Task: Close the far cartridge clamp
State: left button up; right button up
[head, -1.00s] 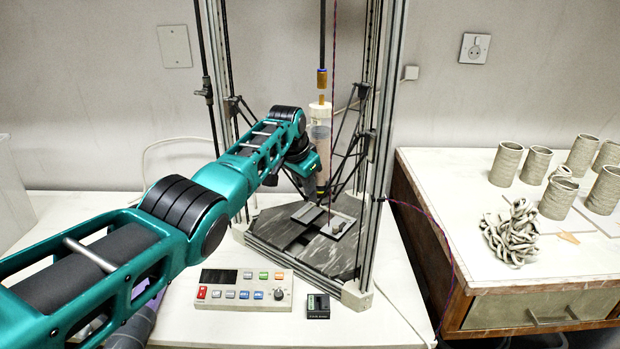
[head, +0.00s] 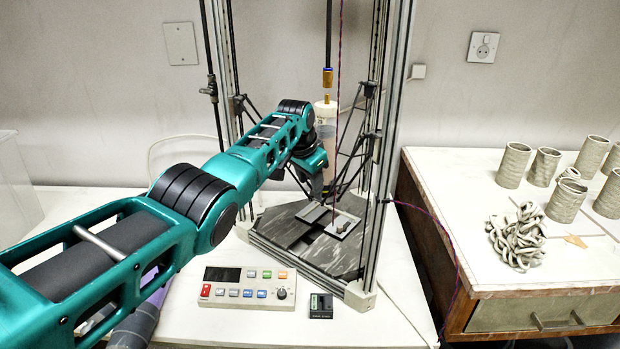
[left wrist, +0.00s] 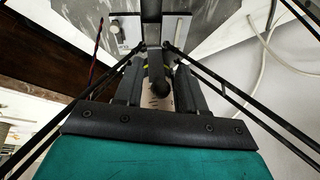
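The pale cartridge (head: 326,114) stands upright inside the delta printer frame, under a brass-coloured fitting (head: 327,76). My left gripper comes in from the left at the cartridge's lower part, and my wrist hides most of its fingers in the head view. In the left wrist view my left gripper (left wrist: 158,82) has its two dark fingers apart, with the pale cartridge (left wrist: 157,98) between them. My right gripper is not in view.
The printer's posts (head: 388,150) and thin black rods (head: 355,170) crowd the space around the cartridge. Below are the dark print bed (head: 325,255) and a control panel (head: 248,288). Clay cups (head: 512,165) and a clay coil heap (head: 518,238) are on the right table (head: 470,265).

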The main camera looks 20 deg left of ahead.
pick_arm(q)
jog(key=shift+s, duration=0.1)
jog(key=shift+p+v, duration=0.6)
jog(key=shift+v, duration=0.35)
jog(key=v, duration=1.1)
jog(key=shift+p, duration=0.35)
